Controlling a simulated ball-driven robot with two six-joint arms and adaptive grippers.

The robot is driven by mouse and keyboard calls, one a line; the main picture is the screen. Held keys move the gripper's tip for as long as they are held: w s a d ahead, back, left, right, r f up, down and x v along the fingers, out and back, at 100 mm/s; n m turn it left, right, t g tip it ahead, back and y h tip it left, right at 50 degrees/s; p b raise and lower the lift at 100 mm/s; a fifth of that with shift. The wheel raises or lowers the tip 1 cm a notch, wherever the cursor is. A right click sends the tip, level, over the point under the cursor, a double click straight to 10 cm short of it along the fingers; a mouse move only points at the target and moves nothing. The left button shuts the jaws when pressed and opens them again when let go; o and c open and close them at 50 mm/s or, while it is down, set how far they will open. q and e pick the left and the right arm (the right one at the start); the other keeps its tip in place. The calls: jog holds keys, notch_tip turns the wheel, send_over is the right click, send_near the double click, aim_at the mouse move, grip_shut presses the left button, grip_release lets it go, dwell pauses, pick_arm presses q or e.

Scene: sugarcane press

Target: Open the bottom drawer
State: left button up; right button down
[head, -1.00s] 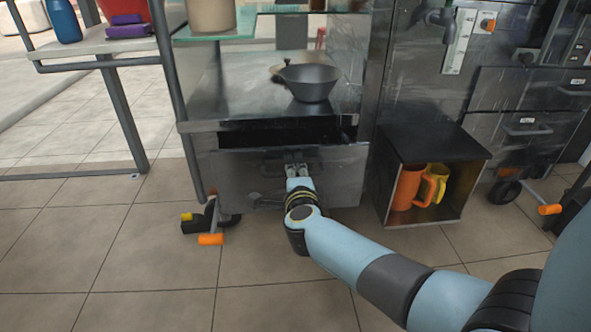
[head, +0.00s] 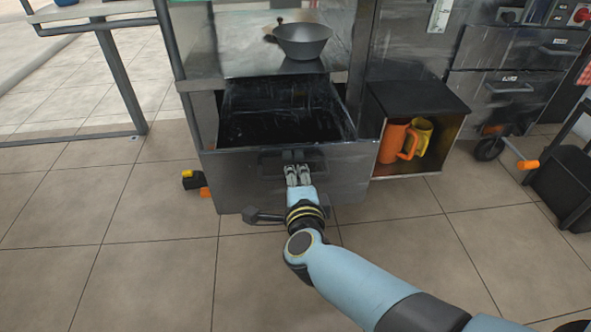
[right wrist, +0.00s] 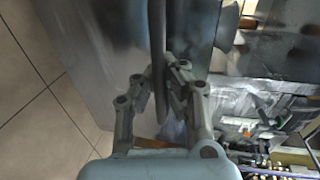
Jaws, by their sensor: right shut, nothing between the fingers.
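The bottom drawer (head: 228,185) is a dark metal drawer under the cart's counter. It stands pulled out, and its dark interior shows from above. Its handle (head: 312,155) is a bar on the drawer front. My right gripper (head: 296,168) is shut at the handle. In the right wrist view, the handle bar (right wrist: 158,60) runs between the fingers of the gripper (right wrist: 157,85); whether they touch it is unclear. My left gripper is out of view.
A grey wok (head: 302,42) sits on the counter above. An open black box (head: 420,97) with orange and yellow mugs stands right of the drawer. A bar with a dark end (head: 262,216) lies below the drawer front. The tiled floor in front is mostly clear.

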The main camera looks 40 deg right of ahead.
jog(key=c, duration=2)
grip_release()
jog(key=shift+c, duration=0.2)
jog(key=o, duration=0.7)
jog(key=shift+c, duration=0.2)
